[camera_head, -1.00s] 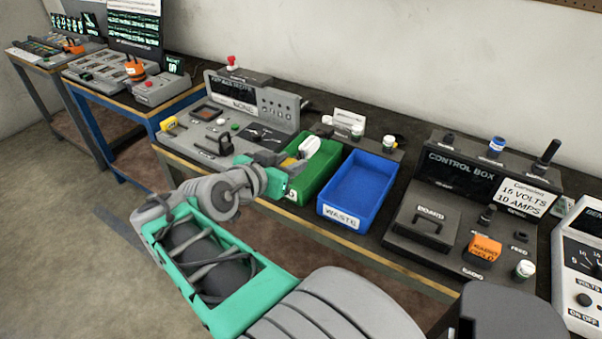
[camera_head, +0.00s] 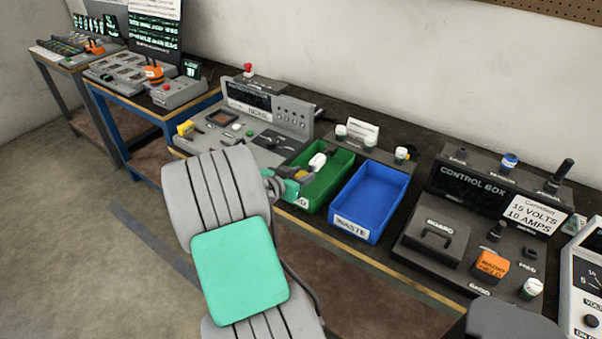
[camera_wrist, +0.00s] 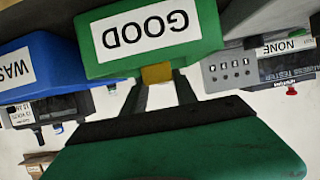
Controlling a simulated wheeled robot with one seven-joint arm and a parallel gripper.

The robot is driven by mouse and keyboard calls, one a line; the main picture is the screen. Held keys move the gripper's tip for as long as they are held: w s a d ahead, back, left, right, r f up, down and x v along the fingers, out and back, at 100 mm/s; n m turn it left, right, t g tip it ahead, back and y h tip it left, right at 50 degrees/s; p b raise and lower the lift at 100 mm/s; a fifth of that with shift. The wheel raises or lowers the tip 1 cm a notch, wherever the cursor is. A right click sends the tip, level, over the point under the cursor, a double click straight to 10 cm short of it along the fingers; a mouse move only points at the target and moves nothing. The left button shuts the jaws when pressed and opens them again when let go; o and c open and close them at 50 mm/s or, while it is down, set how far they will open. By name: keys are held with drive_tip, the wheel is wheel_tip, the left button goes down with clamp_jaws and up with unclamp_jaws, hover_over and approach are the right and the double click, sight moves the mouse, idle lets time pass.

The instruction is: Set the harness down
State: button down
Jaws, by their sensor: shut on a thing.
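The harness (camera_head: 318,160) shows a white end over the green bin, with a dark part beside it. My gripper (camera_head: 297,177) is at the bin's near left side in the head view. In the wrist view, which is upside down, my gripper (camera_wrist: 157,80) is shut on a yellow block (camera_wrist: 157,73), which seems to be the harness's near end. The green bin (camera_head: 341,167), labelled GOOD (camera_wrist: 94,62), is right in front of the fingers. I cannot tell whether the harness touches the bin. Most of the harness is hidden in the wrist view.
The blue WASTE bin (camera_head: 347,227) stands empty just right of the green bin. The harness tester (camera_head: 258,118) is on the left, its display reading NONE in the wrist view. The control box (camera_head: 470,185) is to the right. A wall is behind.

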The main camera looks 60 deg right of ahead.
drive_tip(key=shift+f+b, duration=0.3)
drive_tip(key=shift+b, duration=0.2)
drive_tip(key=shift+f+b, duration=0.3)
drive_tip(key=shift+b, duration=0.05)
drive_tip(key=shift+r, duration=0.1)
drive_tip(key=c, duration=1)
unclamp_jaws()
drive_tip(key=shift+o, duration=0.2)
